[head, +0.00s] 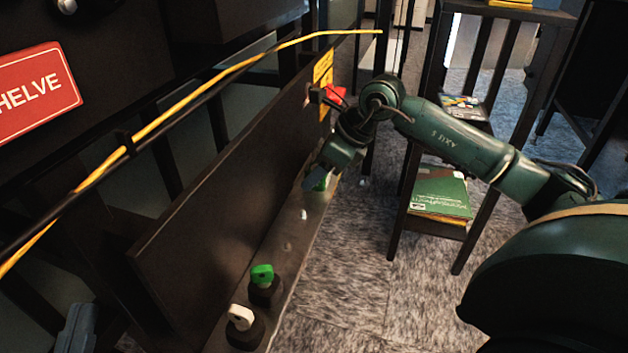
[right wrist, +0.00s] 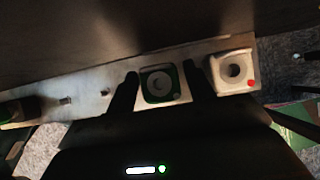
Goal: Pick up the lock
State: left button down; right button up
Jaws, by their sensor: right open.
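A green square block with a grey ring (right wrist: 160,84), which may be the lock, sits on a pale ledge (right wrist: 85,104) in the right wrist view. My right gripper (right wrist: 158,88) is open, with one dark finger on each side of this block. Whether the fingers touch it I cannot tell. In the head view the right gripper (head: 320,177) is low over the ledge and a bit of green (head: 321,184) shows under it. A white block with a round hole and red dot (right wrist: 232,71) sits just right of the right finger. My left gripper (head: 76,328) is partly in view at bottom left.
A brown panel (head: 215,200) rises behind the ledge. A dark shelf stand with a green book (head: 440,192) stands to the right.

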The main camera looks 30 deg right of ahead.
jog(key=c, duration=0.8)
jog(key=shift+r, duration=0.1)
jog(key=shift+c, duration=0.2)
